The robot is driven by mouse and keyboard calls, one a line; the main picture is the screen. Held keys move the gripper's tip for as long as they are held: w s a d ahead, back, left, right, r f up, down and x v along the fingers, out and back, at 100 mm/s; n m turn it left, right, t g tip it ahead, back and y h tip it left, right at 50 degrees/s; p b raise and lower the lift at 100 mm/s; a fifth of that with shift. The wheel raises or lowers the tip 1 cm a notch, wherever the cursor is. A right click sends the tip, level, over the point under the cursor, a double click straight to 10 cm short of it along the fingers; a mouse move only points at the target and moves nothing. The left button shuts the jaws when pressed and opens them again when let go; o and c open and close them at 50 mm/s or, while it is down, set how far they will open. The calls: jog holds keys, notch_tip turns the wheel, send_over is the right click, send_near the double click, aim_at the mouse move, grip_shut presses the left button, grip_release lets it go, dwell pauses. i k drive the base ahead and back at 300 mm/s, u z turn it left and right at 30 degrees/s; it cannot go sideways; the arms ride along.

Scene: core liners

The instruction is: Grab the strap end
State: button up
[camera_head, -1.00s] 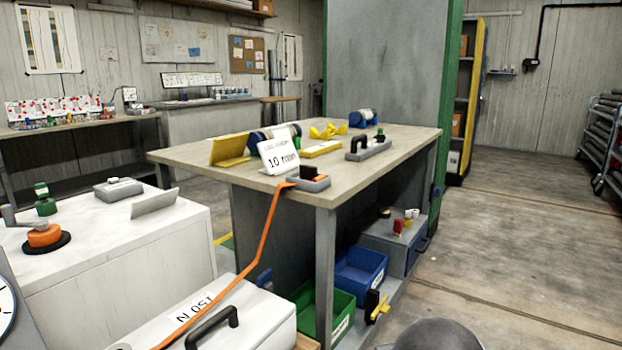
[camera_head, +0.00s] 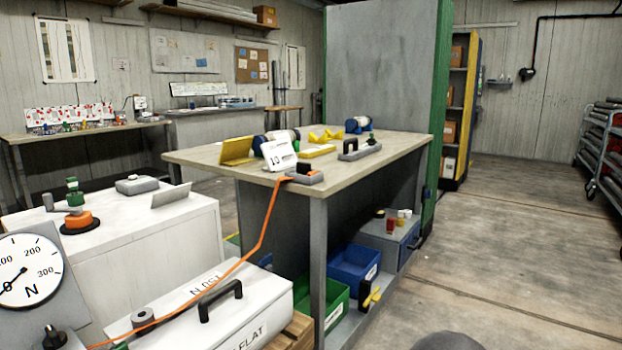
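An orange strap (camera_head: 267,222) runs from a small grey and black fixture (camera_head: 304,174) at the near corner of the workbench. It hangs over the bench edge and slants down to the lower left, past a grey roller (camera_head: 143,317) on a white case, toward the bottom edge of the picture. At the bench, an orange piece of the strap shows beside the fixture. I cannot tell which part is the free strap end. My gripper is not in view; only a rounded dark grey part, likely mine, shows at the bottom edge.
The white case (camera_head: 246,309) with a black handle stands low in front of the workbench (camera_head: 200,160). A dial gauge (camera_head: 27,271) is at lower left, beside a white cabinet (camera_head: 150,250). Green (camera_head: 335,308) and blue (camera_head: 352,265) bins sit under the bench.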

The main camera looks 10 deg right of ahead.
aim_at(302, 168)
jog(key=z, duration=0.75)
jog(key=i, duration=0.9)
jog(key=u, duration=2.15)
